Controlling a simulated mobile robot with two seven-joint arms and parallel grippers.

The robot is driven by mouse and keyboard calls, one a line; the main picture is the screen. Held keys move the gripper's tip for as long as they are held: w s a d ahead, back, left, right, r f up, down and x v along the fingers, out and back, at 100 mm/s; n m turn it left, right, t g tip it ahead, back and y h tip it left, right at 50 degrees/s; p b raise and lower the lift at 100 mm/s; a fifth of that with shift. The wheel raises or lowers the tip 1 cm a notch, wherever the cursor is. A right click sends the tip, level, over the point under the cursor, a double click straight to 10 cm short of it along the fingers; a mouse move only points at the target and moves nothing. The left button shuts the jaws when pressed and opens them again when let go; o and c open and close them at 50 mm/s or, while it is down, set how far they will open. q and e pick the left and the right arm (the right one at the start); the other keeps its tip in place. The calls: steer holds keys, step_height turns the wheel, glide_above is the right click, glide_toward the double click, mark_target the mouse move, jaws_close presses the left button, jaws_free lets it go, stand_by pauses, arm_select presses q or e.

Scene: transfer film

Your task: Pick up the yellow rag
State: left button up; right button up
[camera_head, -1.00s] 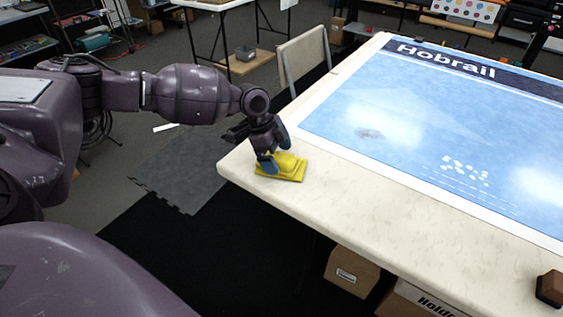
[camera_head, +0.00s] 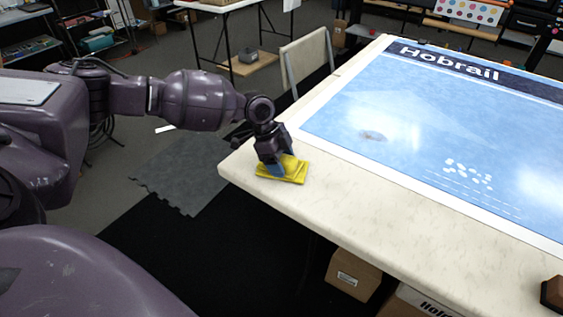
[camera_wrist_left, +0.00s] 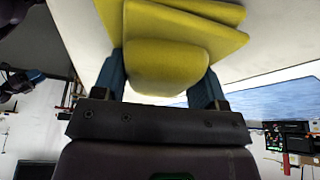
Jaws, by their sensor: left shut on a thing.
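The yellow rag (camera_head: 292,173) lies folded on the near left corner of the pale table (camera_head: 400,212). My left gripper (camera_head: 279,170) is down at the rag and shut on it. In the left wrist view the rag (camera_wrist_left: 165,60) has a raised bulge between the two blue fingers (camera_wrist_left: 162,80), and its flat layers spread out beyond them. The rag still appears to rest on the tabletop.
A large blue printed film marked "Hobrail" (camera_head: 430,120) covers much of the table to the right. A brown block (camera_head: 552,292) sits at the right edge. A chair (camera_head: 306,58) stands behind the table. Cardboard boxes (camera_head: 352,274) are below.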

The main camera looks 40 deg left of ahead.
mark_target(282, 158)
arm_select(q)
step_height(282, 158, up, 9)
steer(key=shift+r+p, duration=0.15)
steer(key=shift+p, duration=0.85)
step_height(282, 158, up, 11)
steer(key=p, duration=0.2)
arm_select(e)
steer(key=r, duration=0.3)
steer(key=shift+w+a+r+t, duration=0.15)
steer(key=shift+w+r+t, duration=0.15)
steer(key=shift+w+r, duration=0.05)
